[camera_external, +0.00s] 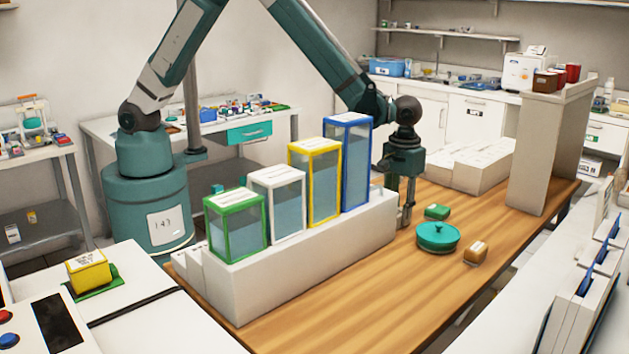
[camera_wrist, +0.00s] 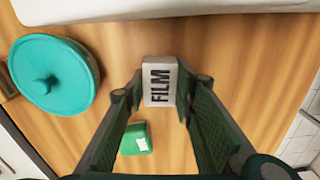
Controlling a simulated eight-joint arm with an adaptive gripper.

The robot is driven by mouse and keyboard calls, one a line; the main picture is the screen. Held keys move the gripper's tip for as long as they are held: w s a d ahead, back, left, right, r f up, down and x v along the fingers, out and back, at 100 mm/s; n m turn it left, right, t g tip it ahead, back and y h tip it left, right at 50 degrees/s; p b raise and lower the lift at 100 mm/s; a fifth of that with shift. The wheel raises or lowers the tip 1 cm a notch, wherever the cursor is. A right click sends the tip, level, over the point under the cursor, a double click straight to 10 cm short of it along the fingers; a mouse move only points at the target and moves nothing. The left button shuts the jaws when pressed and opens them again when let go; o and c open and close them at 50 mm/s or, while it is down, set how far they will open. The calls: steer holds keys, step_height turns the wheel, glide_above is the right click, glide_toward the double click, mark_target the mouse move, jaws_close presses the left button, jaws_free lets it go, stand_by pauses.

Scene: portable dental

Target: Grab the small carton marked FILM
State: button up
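The small carton marked FILM (camera_wrist: 160,82) is pale grey with dark lettering. In the wrist view it lies between the two fingertips of my gripper (camera_wrist: 160,78), with one finger close along each side. The fingers are apart; whether their tips touch the carton is hard to tell. In the external view my gripper (camera_external: 405,216) points down at the wooden table, beside the right end of the white stepped stand. I cannot make out the FILM carton there.
A green carton (camera_external: 437,212), a round teal lidded dish (camera_external: 438,237) and an orange-brown carton (camera_external: 476,253) stand nearby on the table (camera_external: 400,300). The white stand (camera_external: 300,268) holds several coloured-frame bins close to my gripper. The front right tabletop is clear.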

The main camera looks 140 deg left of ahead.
mark_target(399, 212)
steer(key=shift+r, duration=0.15)
steer(key=shift+r+p, duration=0.6)
steer(key=shift+r, duration=4.25)
